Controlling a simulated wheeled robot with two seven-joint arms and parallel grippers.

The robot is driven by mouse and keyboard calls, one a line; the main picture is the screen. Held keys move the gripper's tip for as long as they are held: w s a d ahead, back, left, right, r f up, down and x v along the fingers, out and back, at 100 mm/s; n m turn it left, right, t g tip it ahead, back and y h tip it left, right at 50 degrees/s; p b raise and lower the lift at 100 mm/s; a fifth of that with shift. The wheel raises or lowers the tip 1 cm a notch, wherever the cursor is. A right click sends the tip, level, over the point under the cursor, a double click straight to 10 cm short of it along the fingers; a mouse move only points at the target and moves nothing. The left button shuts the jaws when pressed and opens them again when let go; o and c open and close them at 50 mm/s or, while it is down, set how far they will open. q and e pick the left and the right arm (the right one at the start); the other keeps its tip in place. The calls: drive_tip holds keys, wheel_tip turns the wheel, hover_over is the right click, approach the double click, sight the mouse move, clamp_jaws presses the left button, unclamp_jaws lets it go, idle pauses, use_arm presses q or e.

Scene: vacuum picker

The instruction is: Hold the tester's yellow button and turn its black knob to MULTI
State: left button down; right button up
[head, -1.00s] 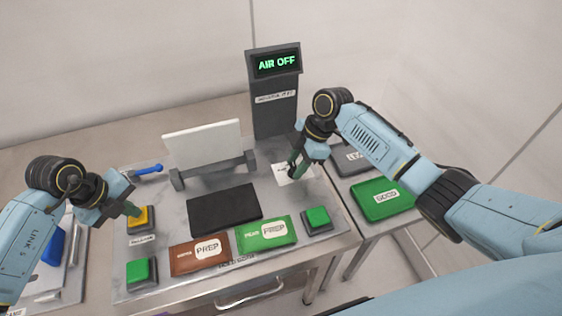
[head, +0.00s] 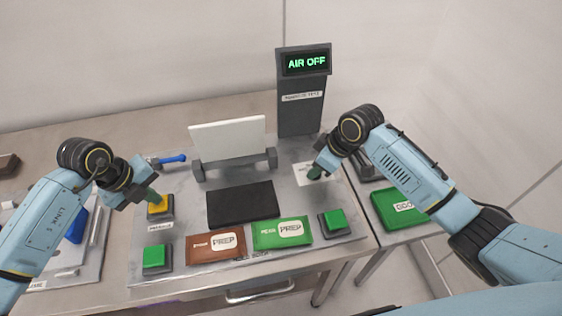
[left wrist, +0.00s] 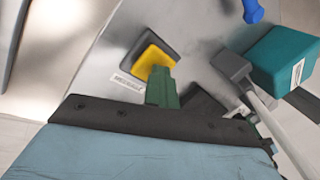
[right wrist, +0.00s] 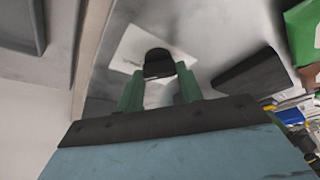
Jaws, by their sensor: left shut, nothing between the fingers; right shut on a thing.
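The yellow button (head: 157,207) sits in a dark square base at the left of the tester's metal top. My left gripper (head: 152,196) is shut and empty, its green fingertips at the button; in the left wrist view they overlap the edge of the yellow button (left wrist: 154,66), seemingly touching it. My right gripper (head: 316,172) is at the white dial card (head: 312,183) in front of the display post. In the right wrist view its green fingers stand either side of the black knob (right wrist: 158,64), shut on it. The card's lettering, including MULTI, is not readable.
The display (head: 306,62) reads AIR OFF. Green buttons (head: 154,257) (head: 333,220), a brown PREP packet (head: 215,246), a green PREP packet (head: 282,233) and a black pad (head: 240,205) occupy the top. A white panel (head: 228,138) stands behind. A blue-handled tool (head: 171,160) lies at the back left.

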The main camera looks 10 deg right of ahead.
use_arm(q)
drive_tip(key=shift+s+f, duration=0.2)
drive_tip(key=shift+f, duration=0.25)
use_arm(e)
drive_tip(key=shift+s+f+m, duration=0.1)
drive_tip(key=shift+s+m, duration=0.05)
drive_tip(key=shift+m, duration=0.15)
use_arm(q)
drive_tip(key=shift+s, duration=0.1)
use_arm(e)
drive_tip(key=o, duration=1)
drive_tip(key=v, duration=1.2)
drive_tip(key=shift+a, duration=0.1)
use_arm(q)
drive_tip(key=shift+r, duration=0.15)
drive_tip(key=shift+a+r+p, duration=0.1)
drive_tip(key=shift+r+p, duration=0.45)
drive_tip(key=shift+p, duration=0.1)
wheel_tip(320, 180, up, 7)
drive_tip(key=p, duration=0.5)
drive_tip(key=shift+w, duration=0.25)
use_arm(e)
wheel_tip(320, 180, up, 7)
